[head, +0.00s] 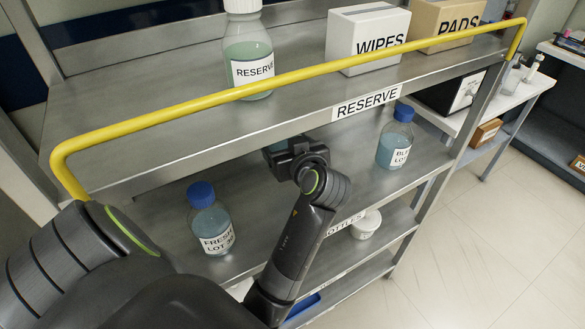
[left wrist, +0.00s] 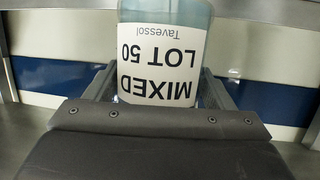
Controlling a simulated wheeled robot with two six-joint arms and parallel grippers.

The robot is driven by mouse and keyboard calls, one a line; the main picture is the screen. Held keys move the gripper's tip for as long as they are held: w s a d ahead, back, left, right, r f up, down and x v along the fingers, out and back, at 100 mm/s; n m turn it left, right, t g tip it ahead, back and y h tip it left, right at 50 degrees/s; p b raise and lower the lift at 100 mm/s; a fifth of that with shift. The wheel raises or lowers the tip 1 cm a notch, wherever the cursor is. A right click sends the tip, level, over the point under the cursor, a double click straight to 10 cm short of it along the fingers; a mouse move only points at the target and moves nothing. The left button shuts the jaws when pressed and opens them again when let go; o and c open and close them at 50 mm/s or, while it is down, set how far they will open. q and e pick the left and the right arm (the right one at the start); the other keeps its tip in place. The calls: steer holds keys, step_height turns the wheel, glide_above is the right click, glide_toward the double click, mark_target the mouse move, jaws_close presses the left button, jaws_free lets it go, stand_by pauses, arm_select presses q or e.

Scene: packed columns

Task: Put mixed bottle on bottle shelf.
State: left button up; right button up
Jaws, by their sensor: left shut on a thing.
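The mixed bottle (left wrist: 165,45) fills the top middle of the left wrist view. It is pale blue with a white label reading MIXED LOT 50, upside down in that view. My left gripper (head: 283,152) reaches in over the bottle shelf (head: 352,188), below the upper board's front edge. It is shut on the mixed bottle, with a finger on each side in the left wrist view (left wrist: 160,90). In the head view the bottle is mostly hidden by the gripper and upper board. I cannot tell whether its base touches the shelf. My right gripper is not in view.
A FRESH bottle (head: 211,222) stands left of my left arm and a blue-capped BL bottle (head: 395,143) right of it. The upper board holds a RESERVE bottle (head: 248,55), WIPES box (head: 366,38) and PADS box (head: 446,22) behind a yellow rail (head: 280,76). A white tub (head: 366,225) sits below.

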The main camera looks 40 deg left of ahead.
arm_select(q)
steer(key=shift+s+d+f, duration=0.1)
steer(key=shift+d+f, duration=0.05)
steer(key=shift+f, duration=0.45)
steer(key=shift+s+d+f, duration=0.1)
steer(key=shift+f, duration=0.8)
step_height(320, 180, down, 3)
steer(key=shift+w+a+f, duration=0.1)
steer(key=shift+f, duration=0.35)
steer(key=o, duration=1.1)
steer(key=shift+f, duration=0.1)
steer(key=o, duration=0.4)
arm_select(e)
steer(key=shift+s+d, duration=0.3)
